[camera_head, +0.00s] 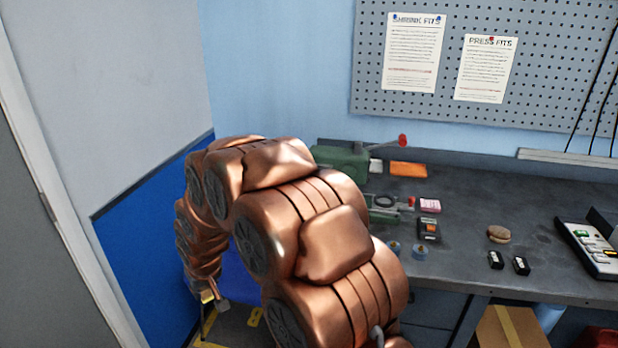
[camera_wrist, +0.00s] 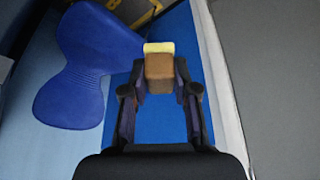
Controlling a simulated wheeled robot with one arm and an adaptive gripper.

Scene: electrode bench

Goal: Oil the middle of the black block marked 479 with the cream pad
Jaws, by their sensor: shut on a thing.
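My gripper (camera_wrist: 160,78) is shut on a brown block with a cream end, which I take to be the cream pad (camera_wrist: 159,47). In the head view my gripper (camera_head: 208,297) is small and low at the left, beside the blue wall panel and well away from the bench top. Two small black blocks with pale marks stand near the bench's front edge, a left one (camera_head: 496,260) and a right one (camera_head: 521,266). Their marks are too small to read, so I cannot tell which is 479.
A brown rounded thing (camera_head: 499,234) lies behind the black blocks. A tray of small items (camera_head: 590,247) is at the right. A green machine with a red-knobbed lever (camera_head: 340,160) stands at the back. A blue chair (camera_wrist: 82,60) is beside my gripper. My arm hides the bench's left part.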

